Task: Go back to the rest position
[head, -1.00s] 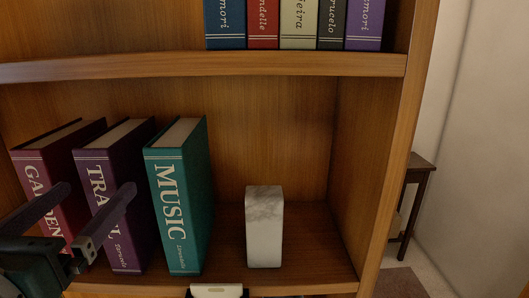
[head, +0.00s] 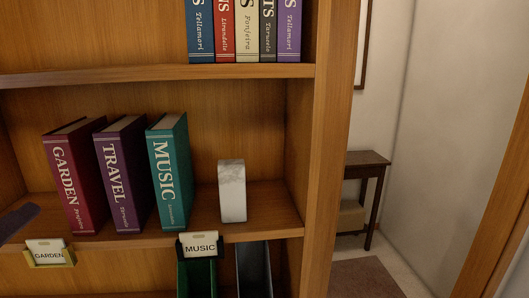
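A dark fingertip of my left gripper (head: 18,222) shows at the left edge, in front of the shelf; the rest of this gripper is out of frame. It is apart from the books. My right gripper is not in view. The red GARDEN book (head: 75,182), purple TRAVEL book (head: 124,178) and teal MUSIC book (head: 170,175) stand on the middle shelf (head: 262,227), leaning slightly left. A white marble block (head: 232,192) stands upright to their right, apart from the MUSIC book.
Several books (head: 246,30) stand on the upper shelf. GARDEN (head: 48,249) and MUSIC (head: 201,246) label holders sit on the shelf's front edge. A small dark table (head: 367,160) stands beyond the bookcase, right.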

